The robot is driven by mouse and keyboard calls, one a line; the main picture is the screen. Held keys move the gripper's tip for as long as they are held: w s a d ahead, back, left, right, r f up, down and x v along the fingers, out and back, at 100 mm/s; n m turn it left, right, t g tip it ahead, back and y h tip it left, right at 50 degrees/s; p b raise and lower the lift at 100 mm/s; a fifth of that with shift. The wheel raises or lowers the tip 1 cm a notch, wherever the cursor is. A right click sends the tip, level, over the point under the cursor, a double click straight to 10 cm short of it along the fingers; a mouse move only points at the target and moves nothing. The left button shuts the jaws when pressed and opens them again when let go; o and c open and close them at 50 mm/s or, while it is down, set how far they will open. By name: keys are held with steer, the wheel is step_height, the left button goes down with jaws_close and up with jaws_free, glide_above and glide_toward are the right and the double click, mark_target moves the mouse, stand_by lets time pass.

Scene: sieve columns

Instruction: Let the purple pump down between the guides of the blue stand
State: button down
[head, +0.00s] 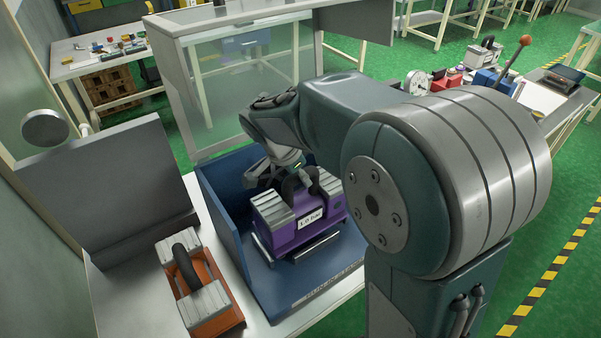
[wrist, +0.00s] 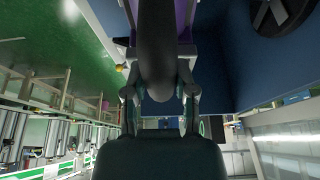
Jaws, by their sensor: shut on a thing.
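The purple pump (head: 306,233) has ribbed grey end blocks, a white label and a dark arched handle. My gripper (head: 293,174) is above it, shut on the handle; the wrist view shows the fingers (wrist: 159,62) on both sides of the thick dark handle (wrist: 160,35). A strip of the purple body (wrist: 184,14) shows beyond it. The pump is upright, inside the blue stand (head: 335,284), low over its floor. Metal guide bars (head: 262,255) show at its lower front and left. I cannot tell whether its underside touches the floor; the far guides are hidden.
An orange unit with grey ribbed ends (head: 212,302) stands left of the stand on the white bench. A grey panel (head: 100,185) rises behind it. A clear-windowed guard (head: 245,70) stands behind the stand. My arm covers the stand's right side.

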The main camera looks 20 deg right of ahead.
steer(key=shift+f, duration=1.4)
steer(key=shift+c, duration=1.8)
jaws_free()
steer(key=shift+f, duration=0.1)
steer(key=o, duration=0.4)
steer(key=shift+c, duration=0.2)
steer(key=shift+v, duration=4.5)
